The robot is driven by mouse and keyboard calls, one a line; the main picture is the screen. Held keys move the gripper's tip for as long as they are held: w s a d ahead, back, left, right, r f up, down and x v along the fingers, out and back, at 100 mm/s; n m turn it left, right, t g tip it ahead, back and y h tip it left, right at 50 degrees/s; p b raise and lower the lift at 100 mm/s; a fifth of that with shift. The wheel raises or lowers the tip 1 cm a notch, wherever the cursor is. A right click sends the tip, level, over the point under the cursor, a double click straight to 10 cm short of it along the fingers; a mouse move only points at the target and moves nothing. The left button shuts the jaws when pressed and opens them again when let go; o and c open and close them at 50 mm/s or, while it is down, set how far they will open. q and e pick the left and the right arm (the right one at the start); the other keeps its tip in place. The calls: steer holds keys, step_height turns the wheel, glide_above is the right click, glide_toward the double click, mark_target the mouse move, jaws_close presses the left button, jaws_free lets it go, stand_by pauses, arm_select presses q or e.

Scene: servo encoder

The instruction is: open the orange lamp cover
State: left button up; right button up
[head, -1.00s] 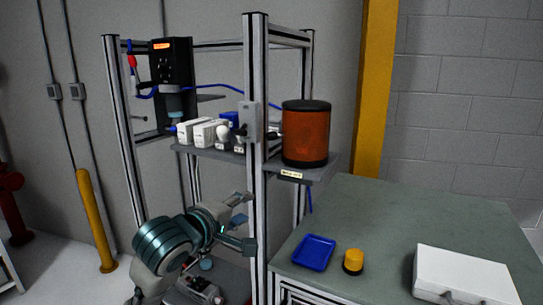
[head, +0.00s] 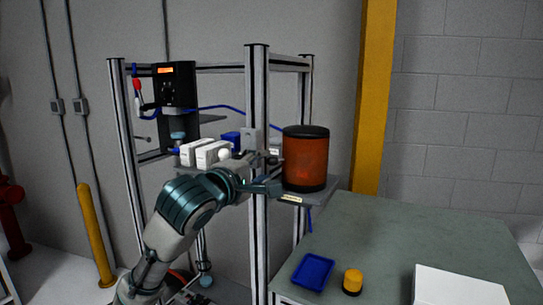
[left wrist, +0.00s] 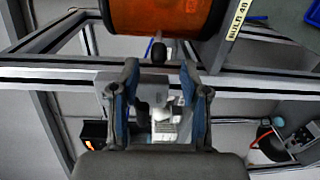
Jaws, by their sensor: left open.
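The orange lamp cover (head: 303,160) is a translucent orange cylinder with black top and bottom bands. It stands upright on a small grey shelf right of the front post. My left gripper (head: 272,178) is open and in front of the post, just left of the cover's lower part in the head view. In the left wrist view, the open fingers (left wrist: 160,72) point toward the cover (left wrist: 158,16), which lies beyond the tips. A small dark knob (left wrist: 158,52) shows near the tips. I see no contact with the cover. My right gripper is not in view.
The metal frame post (head: 258,100) stands close beside my left gripper. White modules (head: 205,153) sit on the shelf to the left. A green-grey table (head: 400,235) holds a blue tray (head: 313,270), a yellow-capped button (head: 352,281) and a white box (head: 460,288).

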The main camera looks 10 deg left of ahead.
mark_target(269, 164)
arm_select(q)
steer(key=p+x, duration=0.1)
steer(key=x, duration=0.4)
steer(key=shift+w+d, duration=0.1)
steer(key=shift+f, duration=0.1)
jaws_close()
